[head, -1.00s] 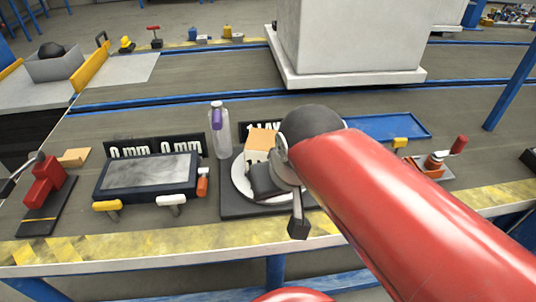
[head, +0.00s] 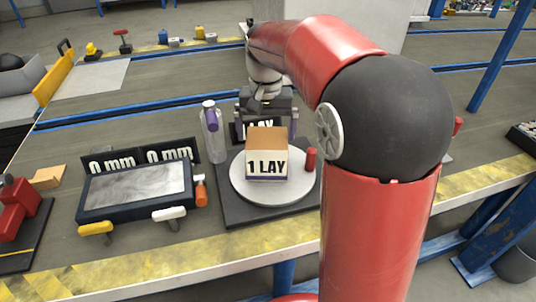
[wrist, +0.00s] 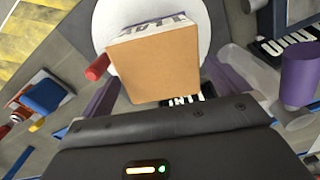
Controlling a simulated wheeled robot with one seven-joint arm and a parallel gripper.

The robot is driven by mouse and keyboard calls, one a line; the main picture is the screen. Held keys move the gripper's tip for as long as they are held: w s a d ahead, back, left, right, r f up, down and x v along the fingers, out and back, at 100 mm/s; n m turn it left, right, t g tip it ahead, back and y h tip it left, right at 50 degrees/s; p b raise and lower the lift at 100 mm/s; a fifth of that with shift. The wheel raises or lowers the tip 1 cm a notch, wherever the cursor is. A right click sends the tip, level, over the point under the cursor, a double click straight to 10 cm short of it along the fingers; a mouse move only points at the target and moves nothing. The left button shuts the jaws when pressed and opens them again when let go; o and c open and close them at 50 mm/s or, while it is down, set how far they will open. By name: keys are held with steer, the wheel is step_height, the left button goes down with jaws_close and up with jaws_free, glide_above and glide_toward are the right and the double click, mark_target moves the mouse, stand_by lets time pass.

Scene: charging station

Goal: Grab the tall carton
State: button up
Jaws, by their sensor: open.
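The carton (head: 267,163), with a tan top and a white front reading "1 LAY", stands upright on a round white plate (head: 243,188) in the head view. In the wrist view the carton (wrist: 155,65) shows its tan face toward me. My gripper (head: 267,127) is open at the carton's far side in the head view, with purple-tipped fingers to its left and right. In the wrist view the fingers of my gripper (wrist: 162,88) flank the carton with visible gaps. How far they reach down past it is hard to tell.
A clear bottle with a purple cap (head: 213,135) stands close left of the plate. A small red cylinder (head: 311,159) is at the plate's right edge. A framed panel (head: 136,186) lies left, with "0 mm" signs (head: 140,159) behind it. A white pillar rises behind my arm.

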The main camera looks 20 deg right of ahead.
step_height(320, 180, down, 5)
steer(key=shift+d+f, duration=0.1)
steer(key=shift+f, duration=0.05)
steer(key=shift+c, duration=0.4)
steer(key=c, duration=1)
